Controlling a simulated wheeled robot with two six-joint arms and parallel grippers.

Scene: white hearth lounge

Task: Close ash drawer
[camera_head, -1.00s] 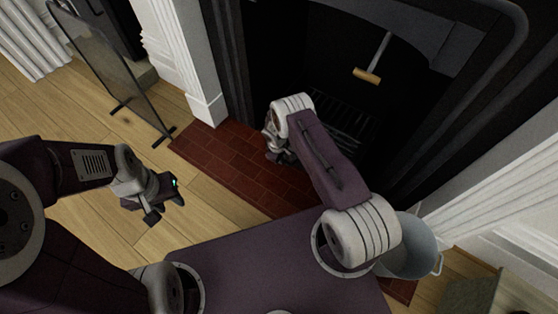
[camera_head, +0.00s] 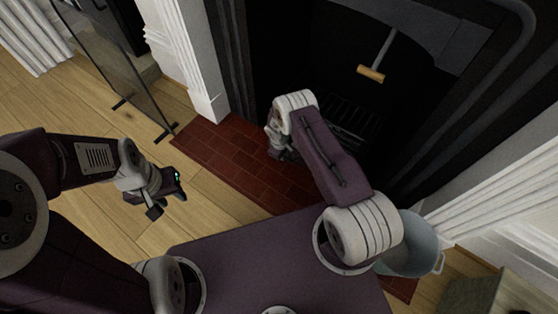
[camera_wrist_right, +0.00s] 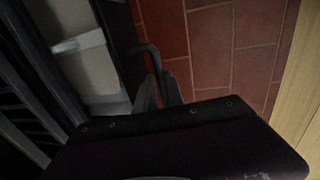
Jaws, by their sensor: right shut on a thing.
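The ash drawer (camera_wrist_right: 85,50) shows in the right wrist view as a dark-rimmed box with pale grey inside, at the edge of the brick hearth. Its dark curved handle (camera_wrist_right: 150,52) runs down to my right fingertips. My right gripper (camera_wrist_right: 159,92) is shut on this handle. In the head view my right gripper (camera_head: 279,152) is low at the firebox front, and my own arm hides most of the drawer there. How far the drawer stands out is hard to tell. My left gripper (camera_head: 168,203) is open and empty above the wood floor, away from the drawer.
The red brick hearth (camera_head: 235,155) lies before the dark fireplace. A glass fire screen (camera_head: 115,65) stands at the left. A grey bucket (camera_head: 415,245) stands at the right, close to my right arm. Grate bars (camera_wrist_right: 25,110) lie beside the drawer.

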